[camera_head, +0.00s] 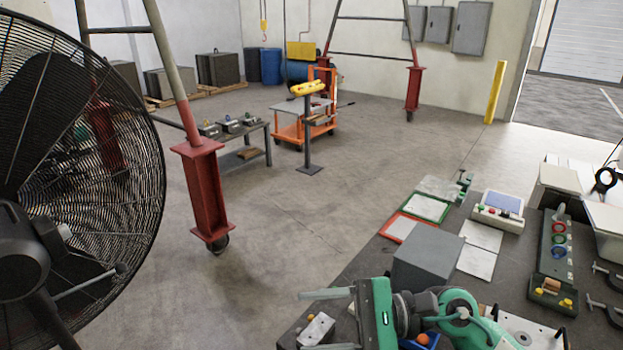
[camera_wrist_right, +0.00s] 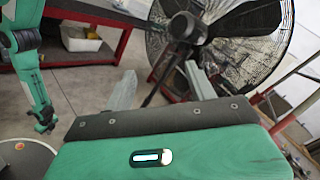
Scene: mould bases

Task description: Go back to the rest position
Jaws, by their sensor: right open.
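My right gripper (camera_head: 301,321) is at the bottom of the head view, above the near edge of the dark workbench (camera_head: 350,262). Its two fingers point left and stand wide apart. In the right wrist view, the gripper (camera_wrist_right: 160,68) also shows spread fingers with nothing between them. A green arm link of mine (camera_wrist_right: 28,75) hangs at the left of that view. My left gripper does not show clearly in either view.
A grey block (camera_head: 428,258) sits on the bench behind my right gripper. A large fan (camera_head: 120,200) stands at left.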

